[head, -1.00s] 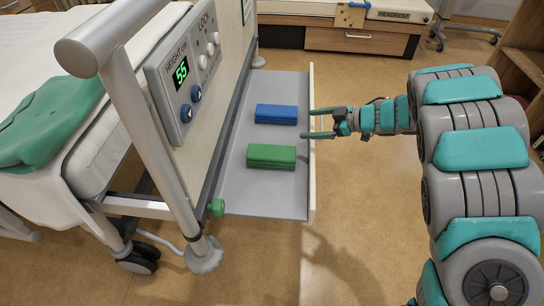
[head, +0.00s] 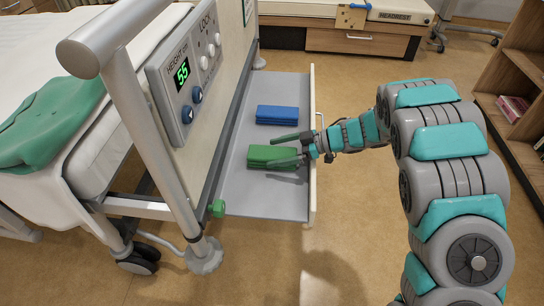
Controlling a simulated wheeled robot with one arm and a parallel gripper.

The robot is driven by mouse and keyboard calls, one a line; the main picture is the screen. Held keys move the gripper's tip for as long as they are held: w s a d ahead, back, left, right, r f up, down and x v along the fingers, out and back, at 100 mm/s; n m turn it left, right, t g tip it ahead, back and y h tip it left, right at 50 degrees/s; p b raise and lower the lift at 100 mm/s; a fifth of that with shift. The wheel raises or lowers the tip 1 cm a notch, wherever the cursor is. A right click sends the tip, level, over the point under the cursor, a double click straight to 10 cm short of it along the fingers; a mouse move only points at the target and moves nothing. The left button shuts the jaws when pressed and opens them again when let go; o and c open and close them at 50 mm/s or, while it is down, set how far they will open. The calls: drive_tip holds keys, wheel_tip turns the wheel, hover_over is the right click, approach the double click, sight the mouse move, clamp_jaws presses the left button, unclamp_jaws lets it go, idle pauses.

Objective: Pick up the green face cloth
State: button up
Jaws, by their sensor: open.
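The green face cloth (head: 268,156) lies folded on the grey tray of the pulled-out drawer (head: 275,201) beside the bed. My gripper (head: 286,150) reaches in from the right over the drawer's edge. Its two green fingers are spread open, one on the far side and one over the near right part of the cloth in the picture. The cloth's right end is partly hidden by the fingers. I cannot tell whether the fingers touch it. Nothing is held.
A folded blue cloth (head: 277,115) lies farther back in the same drawer. The bed rail post (head: 150,130) and control panel (head: 186,75) stand left of the drawer. A wooden shelf (head: 517,85) is at right.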

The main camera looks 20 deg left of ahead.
drive_tip(key=shift+x, duration=0.95)
drive_tip(key=c, duration=1.1)
drive_tip(key=shift+r, duration=0.1)
